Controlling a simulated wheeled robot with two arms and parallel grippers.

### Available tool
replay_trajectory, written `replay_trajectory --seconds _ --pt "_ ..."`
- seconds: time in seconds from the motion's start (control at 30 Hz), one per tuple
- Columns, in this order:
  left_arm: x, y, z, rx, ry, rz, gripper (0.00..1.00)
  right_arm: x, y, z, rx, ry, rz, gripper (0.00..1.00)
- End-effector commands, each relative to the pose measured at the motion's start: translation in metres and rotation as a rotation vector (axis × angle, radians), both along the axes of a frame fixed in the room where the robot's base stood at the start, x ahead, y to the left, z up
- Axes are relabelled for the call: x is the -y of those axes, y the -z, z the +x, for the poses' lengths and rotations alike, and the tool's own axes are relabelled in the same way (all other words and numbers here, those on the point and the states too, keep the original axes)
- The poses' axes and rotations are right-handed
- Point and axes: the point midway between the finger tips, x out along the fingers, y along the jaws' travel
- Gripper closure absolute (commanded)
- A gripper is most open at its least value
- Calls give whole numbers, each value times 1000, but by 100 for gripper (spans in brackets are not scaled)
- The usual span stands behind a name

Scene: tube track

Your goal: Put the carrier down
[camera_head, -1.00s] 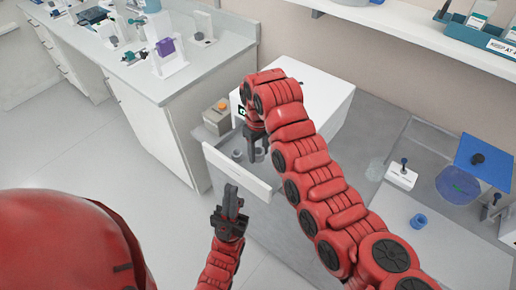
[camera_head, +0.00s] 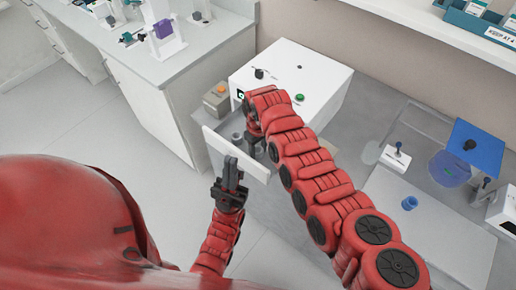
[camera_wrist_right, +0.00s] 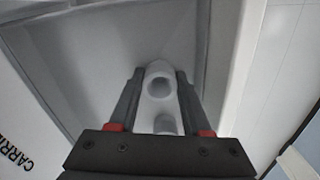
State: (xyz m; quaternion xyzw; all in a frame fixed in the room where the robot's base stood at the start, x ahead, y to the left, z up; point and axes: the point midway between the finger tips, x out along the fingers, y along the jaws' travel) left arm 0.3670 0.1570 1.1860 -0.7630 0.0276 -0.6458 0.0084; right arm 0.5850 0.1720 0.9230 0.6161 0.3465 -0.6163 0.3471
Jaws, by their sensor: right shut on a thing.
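The carrier (camera_wrist_right: 161,84) is a pale grey piece with two round holes. In the right wrist view it sits between the two dark fingers of my right gripper (camera_wrist_right: 160,92), which is shut on it. Whether the carrier touches the drawer floor cannot be told. My left gripper (camera_head: 230,172) is low in front of the drawer front; whether its fingers are parted is unclear.
The white box (camera_head: 310,75) has a black knob and a green button on top. A grey box with an orange button (camera_head: 220,98) stands left of it.

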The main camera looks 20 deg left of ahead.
Motion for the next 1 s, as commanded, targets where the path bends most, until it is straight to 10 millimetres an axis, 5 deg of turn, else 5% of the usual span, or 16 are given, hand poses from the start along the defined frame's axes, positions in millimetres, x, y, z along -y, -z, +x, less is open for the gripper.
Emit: replay_trajectory --seconds 0.27,0.3,0.43,0.83,1.0 --pt "0 6 0 0 0 0 100 0 5 0 1 0 1 100" --pt "0 4 0 0 0 0 100 0 3 0 1 0 1 45" --pt "0 3 0 0 0 0 100 0 3 0 1 0 1 22" --pt "0 1 0 0 0 0 100 -1 -2 0 1 0 2 22" --pt "0 8 0 0 0 0 100 -2 -21 1 4 0 5 22"
